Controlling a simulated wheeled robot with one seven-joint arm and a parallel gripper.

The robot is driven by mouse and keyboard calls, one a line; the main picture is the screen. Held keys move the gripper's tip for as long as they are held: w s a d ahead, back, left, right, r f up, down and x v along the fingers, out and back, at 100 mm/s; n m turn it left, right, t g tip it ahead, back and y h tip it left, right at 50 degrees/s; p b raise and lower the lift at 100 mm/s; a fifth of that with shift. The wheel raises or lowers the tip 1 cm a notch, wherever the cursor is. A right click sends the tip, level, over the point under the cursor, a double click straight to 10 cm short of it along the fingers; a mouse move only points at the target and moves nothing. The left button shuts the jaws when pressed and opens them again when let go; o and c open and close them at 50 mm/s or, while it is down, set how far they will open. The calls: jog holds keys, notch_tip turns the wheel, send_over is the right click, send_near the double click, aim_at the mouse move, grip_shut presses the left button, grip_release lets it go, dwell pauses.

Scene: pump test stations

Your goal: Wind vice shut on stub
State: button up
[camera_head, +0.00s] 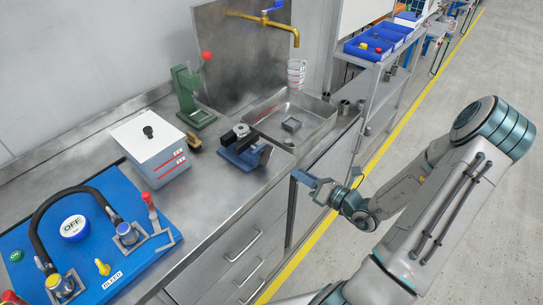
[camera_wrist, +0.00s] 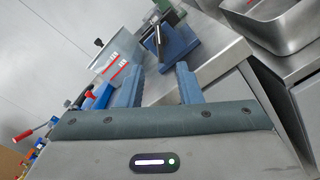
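The vice (camera_head: 240,155) has a blue body and dark jaws and stands on the steel bench near its front edge, left of the sink. A grey round piece (camera_head: 241,130), perhaps the stub, shows at the top of its jaws; I cannot tell how tightly it sits. A grey handle part (camera_head: 265,155) is on the vice's right side. My gripper (camera_head: 309,184) is in front of the bench, right of the vice and apart from it. In the wrist view the vice (camera_wrist: 180,43) lies beyond my open, empty fingers (camera_wrist: 159,80).
A white box (camera_head: 155,145) and a blue panel (camera_head: 100,240) with a hose stand to the left. A green press (camera_head: 190,95) with a red knob is behind. The sink (camera_head: 300,118) with a brass tap is right of the vice. Floor beside the bench is clear.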

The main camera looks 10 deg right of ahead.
aim_at(270, 156)
jog(key=p+x, duration=0.1)
jog(key=x, duration=1.1)
jog(key=shift+p, duration=0.35)
grip_shut()
